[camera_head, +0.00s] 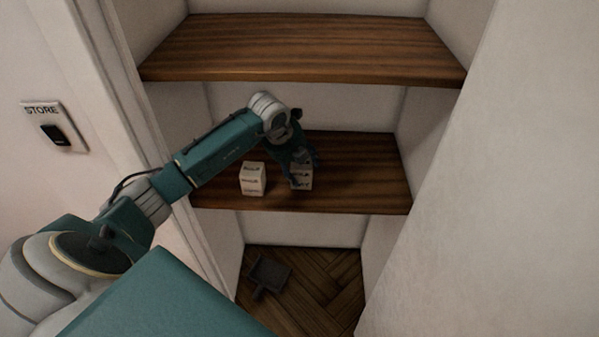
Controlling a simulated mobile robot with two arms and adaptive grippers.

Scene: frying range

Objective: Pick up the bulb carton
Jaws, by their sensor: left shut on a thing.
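Two small white cartons with dark print stand on the middle wooden shelf (365,185). One carton (253,179) stands free near the front edge, left of my left gripper. My left gripper (302,168) reaches down over the other carton (301,182) and is shut on it. The fingers hide part of this carton, and it appears to be at shelf level. The print is too small to tell which one is the bulb carton. My right gripper is not in view.
An upper wooden shelf (310,45) runs above my left arm and is bare. White walls close in the shelves on both sides. A dark dustpan (268,275) lies on the wooden floor below. A switch marked STORE (56,135) is on the left wall. The middle shelf's right part is clear.

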